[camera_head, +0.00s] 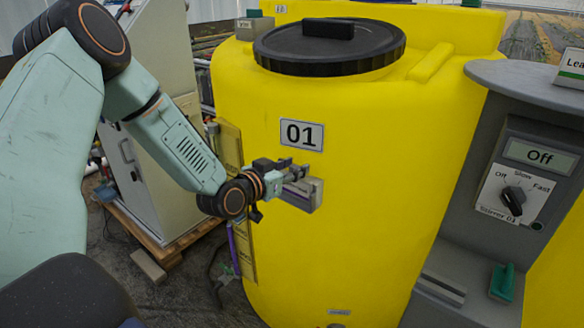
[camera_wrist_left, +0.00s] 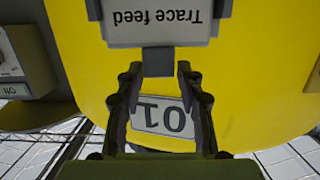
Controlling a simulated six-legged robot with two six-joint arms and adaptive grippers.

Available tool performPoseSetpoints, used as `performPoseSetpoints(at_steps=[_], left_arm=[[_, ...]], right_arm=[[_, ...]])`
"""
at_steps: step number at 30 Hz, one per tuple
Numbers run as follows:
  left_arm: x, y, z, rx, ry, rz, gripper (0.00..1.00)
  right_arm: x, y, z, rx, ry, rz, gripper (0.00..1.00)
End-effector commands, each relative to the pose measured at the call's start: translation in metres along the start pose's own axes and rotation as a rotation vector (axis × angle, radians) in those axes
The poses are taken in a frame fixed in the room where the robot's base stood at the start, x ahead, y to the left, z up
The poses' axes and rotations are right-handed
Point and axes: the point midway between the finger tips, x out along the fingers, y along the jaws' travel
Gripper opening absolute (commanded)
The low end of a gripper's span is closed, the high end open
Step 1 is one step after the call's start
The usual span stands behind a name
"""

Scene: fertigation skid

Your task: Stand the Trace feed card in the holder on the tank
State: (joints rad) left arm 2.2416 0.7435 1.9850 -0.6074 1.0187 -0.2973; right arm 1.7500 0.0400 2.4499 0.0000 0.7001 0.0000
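The Trace feed card (camera_wrist_left: 165,20) shows upside down at the top of the left wrist view, its grey tab (camera_wrist_left: 158,62) towards me. Dark grey side pieces of what looks like the holder (camera_wrist_left: 222,9) flank it. In the head view a small grey block with a purple strip, apparently the card with the holder (camera_head: 305,196), is at the front of the yellow tank (camera_head: 370,160), below the 01 plate. My left gripper (camera_head: 291,171) is at this block, its fingers on both sides of the tab with a narrow gap at one side. How deep the card sits is hidden. My right gripper is out of view.
The 01 plate (camera_head: 302,135) is just above the gripper. A black lid (camera_head: 330,48) tops the tank. A grey control stand with a knob (camera_head: 513,198) is at the right. A grey cabinet (camera_head: 150,180) on a pallet stands behind my left arm.

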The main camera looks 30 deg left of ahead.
Motion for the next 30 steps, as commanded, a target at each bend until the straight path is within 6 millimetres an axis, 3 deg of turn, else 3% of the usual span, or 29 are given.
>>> performPoseSetpoints(at_steps=[4,13,17,30], left_arm=[[0.000,0.000,0.000,0.000,0.000,0.000,0.52],[0.000,0.000,-0.002,-0.001,0.000,0.000,0.52],[-0.002,0.000,-0.011,-0.001,0.000,0.000,0.52],[-0.054,-0.002,-0.011,-0.006,-0.001,-0.003,0.52]], right_arm=[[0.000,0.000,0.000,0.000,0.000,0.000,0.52],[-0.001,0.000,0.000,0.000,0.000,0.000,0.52],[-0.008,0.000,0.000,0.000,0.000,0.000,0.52],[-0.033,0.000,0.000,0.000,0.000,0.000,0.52]])
